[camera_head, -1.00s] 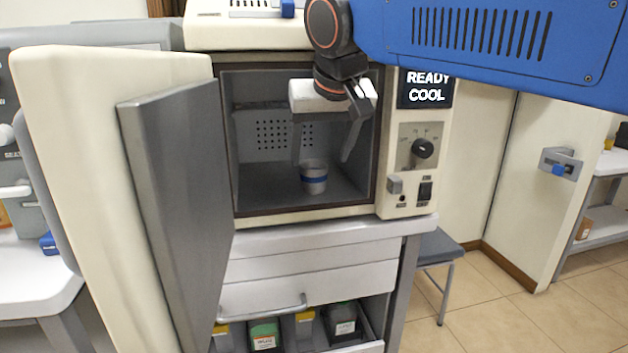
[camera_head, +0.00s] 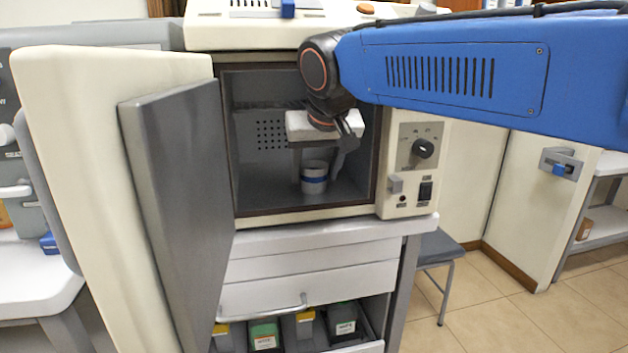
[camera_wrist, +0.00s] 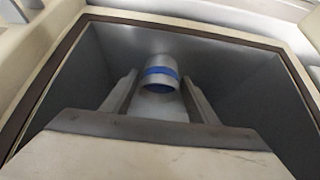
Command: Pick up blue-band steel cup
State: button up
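The steel cup with a blue band (camera_head: 314,177) stands upright on the floor of the open oven chamber. In the wrist view the cup (camera_wrist: 161,75) is ahead of the finger tips, centred between them. My gripper (camera_head: 318,164) is inside the chamber, its fingers pointing down at the cup, one to each side. In the wrist view my gripper (camera_wrist: 159,88) is open, with a gap between each finger and the cup. The lower right part of the cup is close to the right finger in the head view.
The oven (camera_head: 412,190) has its thick door (camera_head: 180,190) swung open at the left. The chamber walls and front frame surround my gripper closely.

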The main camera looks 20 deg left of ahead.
jog(key=c, duration=0.7)
jog(key=shift+c, duration=0.2)
jog(key=shift+r, duration=0.1)
